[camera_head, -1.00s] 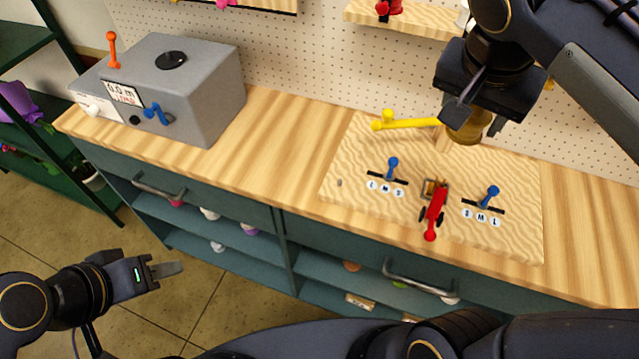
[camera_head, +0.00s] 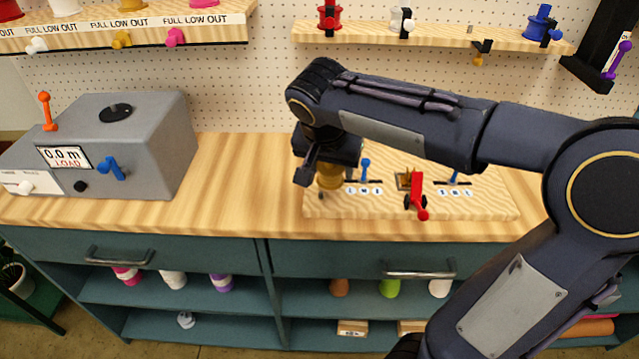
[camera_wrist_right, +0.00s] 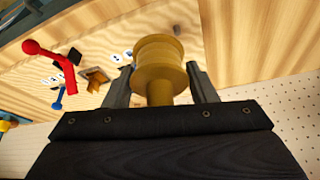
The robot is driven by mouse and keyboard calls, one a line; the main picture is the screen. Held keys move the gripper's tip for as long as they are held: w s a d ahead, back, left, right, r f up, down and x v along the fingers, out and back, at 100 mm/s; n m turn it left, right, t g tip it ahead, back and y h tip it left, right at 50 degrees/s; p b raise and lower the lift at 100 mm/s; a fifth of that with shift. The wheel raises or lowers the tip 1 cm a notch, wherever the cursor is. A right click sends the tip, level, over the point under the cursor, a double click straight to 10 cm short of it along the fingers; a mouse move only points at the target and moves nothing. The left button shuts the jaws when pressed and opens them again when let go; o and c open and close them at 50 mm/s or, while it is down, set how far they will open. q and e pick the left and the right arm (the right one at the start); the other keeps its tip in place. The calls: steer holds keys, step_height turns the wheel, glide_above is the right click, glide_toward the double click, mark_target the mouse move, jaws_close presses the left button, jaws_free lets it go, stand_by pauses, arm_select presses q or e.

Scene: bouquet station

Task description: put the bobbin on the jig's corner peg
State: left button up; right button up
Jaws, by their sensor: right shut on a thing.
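The gold-brown bobbin (camera_head: 331,178) is between the fingers of my right gripper (camera_head: 318,168), which is shut on it. In the right wrist view the bobbin (camera_wrist_right: 160,62) has its flanged end facing away from the palm. The jig is a pale wavy-grained board (camera_head: 465,208) on the bench. The bobbin is over its front left corner. A small grey peg (camera_wrist_right: 177,29) shows just past the bobbin in the right wrist view. I cannot tell the gap between them. My left gripper is out of view.
The jig carries a red lever (camera_head: 418,196) and blue levers (camera_head: 366,170). A grey box (camera_head: 115,145) with a display stands at the left. Shelves (camera_head: 430,32) hang on the pegboard. Bench between box and jig is clear. My right arm hides the jig's back.

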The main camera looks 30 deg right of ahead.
glide_above(323, 192)
steer(key=s+a, duration=0.1)
steer(key=f, duration=0.5)
steer(key=shift+s, duration=0.2)
steer(key=shift+w+f, duration=0.2)
steer(key=shift+f, duration=1.6)
steer(key=shift+f, duration=0.2)
steer(key=o, duration=1)
steer(key=shift+r, duration=0.1)
steer(key=shift+c, duration=0.2)
steer(key=shift+r, duration=0.1)
